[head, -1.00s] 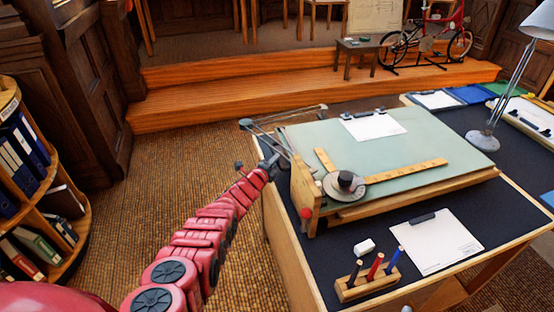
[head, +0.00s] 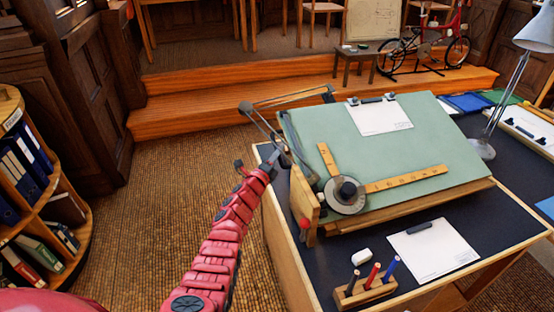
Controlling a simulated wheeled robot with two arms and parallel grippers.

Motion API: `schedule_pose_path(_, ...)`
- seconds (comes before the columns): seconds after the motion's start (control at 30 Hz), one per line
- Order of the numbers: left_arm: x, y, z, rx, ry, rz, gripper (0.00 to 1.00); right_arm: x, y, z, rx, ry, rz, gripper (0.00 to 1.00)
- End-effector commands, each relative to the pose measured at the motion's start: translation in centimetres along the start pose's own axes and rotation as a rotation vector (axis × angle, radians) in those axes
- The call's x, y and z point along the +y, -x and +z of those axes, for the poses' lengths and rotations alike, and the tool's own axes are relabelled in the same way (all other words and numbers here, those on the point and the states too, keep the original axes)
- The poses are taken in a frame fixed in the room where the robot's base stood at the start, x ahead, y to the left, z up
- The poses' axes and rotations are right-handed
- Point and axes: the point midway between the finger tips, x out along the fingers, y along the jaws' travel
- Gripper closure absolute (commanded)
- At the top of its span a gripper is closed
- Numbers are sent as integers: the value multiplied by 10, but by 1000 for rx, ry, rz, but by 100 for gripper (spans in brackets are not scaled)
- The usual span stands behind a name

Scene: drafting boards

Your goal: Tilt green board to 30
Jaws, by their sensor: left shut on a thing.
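The green board (head: 412,143) stands tilted on the dark desk top, its far edge raised above its near edge. A paper sheet (head: 380,117) is clipped near its top, and a drafting head with wooden rulers (head: 346,193) lies on its lower left. My left gripper (head: 268,167) is at the board's left side, by the upper left edge. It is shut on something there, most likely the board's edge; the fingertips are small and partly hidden. A red knob (head: 305,223) sits on the wooden side below. I do not see my right gripper.
A pen block (head: 364,291), a white eraser (head: 361,256) and a clipboard (head: 433,249) lie on the desk in front of the board. A lamp (head: 497,105) stands to the right. A bookshelf (head: 44,205) is at the left, with open carpet between.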

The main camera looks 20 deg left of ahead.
Motion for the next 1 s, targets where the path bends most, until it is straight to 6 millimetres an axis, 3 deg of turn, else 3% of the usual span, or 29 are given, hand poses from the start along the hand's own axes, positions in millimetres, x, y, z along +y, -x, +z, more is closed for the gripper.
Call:
schedule_pose_path(0.5,-48,12,3,-38,-124,-123,100,-1,13,2,0,0,0,48)
schedule_pose_path(1.0,-56,15,3,-46,-146,-143,100,-1,15,2,0,0,0,48)
